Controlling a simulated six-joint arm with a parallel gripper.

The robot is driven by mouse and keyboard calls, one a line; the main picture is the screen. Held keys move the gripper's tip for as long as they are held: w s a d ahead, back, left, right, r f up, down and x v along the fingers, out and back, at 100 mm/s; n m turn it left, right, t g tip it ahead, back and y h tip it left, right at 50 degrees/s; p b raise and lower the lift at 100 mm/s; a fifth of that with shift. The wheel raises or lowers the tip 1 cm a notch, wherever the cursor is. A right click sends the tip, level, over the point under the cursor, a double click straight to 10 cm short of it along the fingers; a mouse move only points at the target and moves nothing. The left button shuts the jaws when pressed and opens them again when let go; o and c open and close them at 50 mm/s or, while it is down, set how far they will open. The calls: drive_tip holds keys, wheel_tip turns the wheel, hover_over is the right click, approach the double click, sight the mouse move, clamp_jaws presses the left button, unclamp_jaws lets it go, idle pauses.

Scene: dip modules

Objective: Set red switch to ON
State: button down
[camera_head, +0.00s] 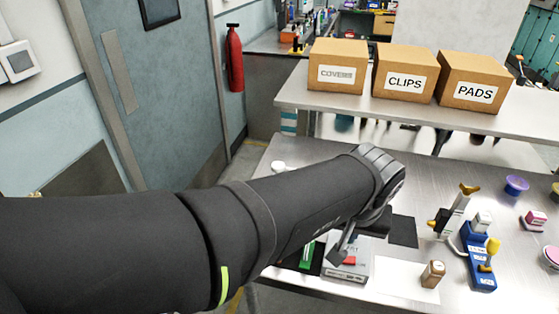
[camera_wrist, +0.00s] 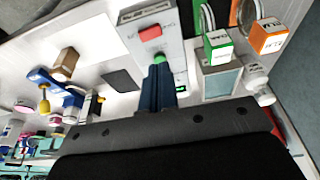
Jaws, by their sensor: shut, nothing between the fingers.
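The red switch (camera_wrist: 150,33) is a small red block on a light grey module (camera_wrist: 132,14). In the head view the module (camera_head: 336,272) is near the table's front edge, and the red switch (camera_head: 349,262) is partly behind my gripper (camera_head: 343,248). In the wrist view my gripper (camera_wrist: 159,72) has its fingers together and empty. The tips point at the module, beside a round green part (camera_wrist: 160,58) and a short way from the red switch. I cannot tell whether the tips touch the module. The switch's position is unclear.
Cardboard boxes (camera_head: 404,82) stand on a shelf behind. A dark square (camera_head: 403,231) lies flat nearby.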

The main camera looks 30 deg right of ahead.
drive_tip(key=v, duration=0.5)
drive_tip(key=shift+a, duration=0.2)
drive_tip(key=shift+s+d+r+h, duration=0.15)
drive_tip(key=shift+s+d+h, duration=0.15)
drive_tip(key=shift+d, duration=0.1)
approach(353, 259)
drive_tip(key=x, duration=0.5)
drive_tip(key=shift+w+d, duration=0.1)
drive_tip(key=shift+w, duration=0.2)
drive_tip(key=shift+d+f, duration=0.1)
drive_tip(key=shift+f, duration=0.6)
drive_tip(key=shift+s+f, duration=0.1)
drive_tip(key=shift+s, duration=0.05)
